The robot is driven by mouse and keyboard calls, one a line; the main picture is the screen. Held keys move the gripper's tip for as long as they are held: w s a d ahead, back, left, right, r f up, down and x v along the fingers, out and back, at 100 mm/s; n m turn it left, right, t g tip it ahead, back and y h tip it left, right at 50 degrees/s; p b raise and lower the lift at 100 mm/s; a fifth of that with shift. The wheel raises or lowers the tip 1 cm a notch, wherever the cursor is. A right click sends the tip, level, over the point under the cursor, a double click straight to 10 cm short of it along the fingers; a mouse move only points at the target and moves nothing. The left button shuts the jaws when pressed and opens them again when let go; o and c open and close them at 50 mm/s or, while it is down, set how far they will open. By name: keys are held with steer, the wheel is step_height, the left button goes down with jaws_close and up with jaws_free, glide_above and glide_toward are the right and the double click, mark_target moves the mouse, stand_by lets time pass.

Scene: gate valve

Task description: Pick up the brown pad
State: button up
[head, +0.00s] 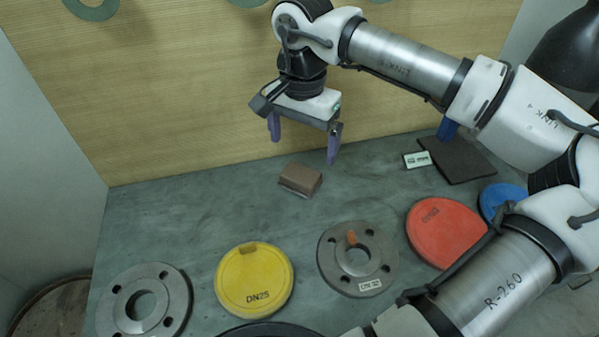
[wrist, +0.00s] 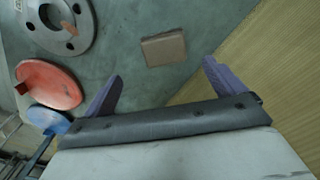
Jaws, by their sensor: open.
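The brown pad (head: 300,179) is a small rectangular block lying on the grey-green table, near the wooden back panel. In the wrist view the brown pad (wrist: 164,49) lies beyond the fingertips, between their lines. My gripper (head: 304,147) is open and empty, with two purple fingers spread wide above the table and over the pad's area. In the wrist view my gripper (wrist: 162,68) shows both fingers apart, with nothing between them. The pad is not touched and is fully visible in both views.
A yellow disc (head: 254,282) marked DN25, a grey flange (head: 333,274), another flange (head: 176,303) and a red disc (head: 447,232) lie nearer the front. A dark mat (head: 462,160) and a small label (head: 417,160) lie right. The wooden panel (head: 190,90) rises behind. Table left of the pad is clear.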

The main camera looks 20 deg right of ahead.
mark_target(300, 173)
steer(key=f, duration=0.3)
steer(key=f+p, duration=0.1)
steer(key=f, duration=0.2)
steer(key=f+p, duration=0.1)
steer(key=f, duration=0.2)
steer(key=shift+w+a, duration=0.1)
steer(key=shift+w, duration=0.25)
steer(key=shift+c, duration=0.4)
steer(key=shift+r, duration=0.1)
steer(key=c, duration=1)
step_height(300, 173, up, 10)
steer(key=b, duration=0.1)
steer(key=shift+b, duration=0.4)
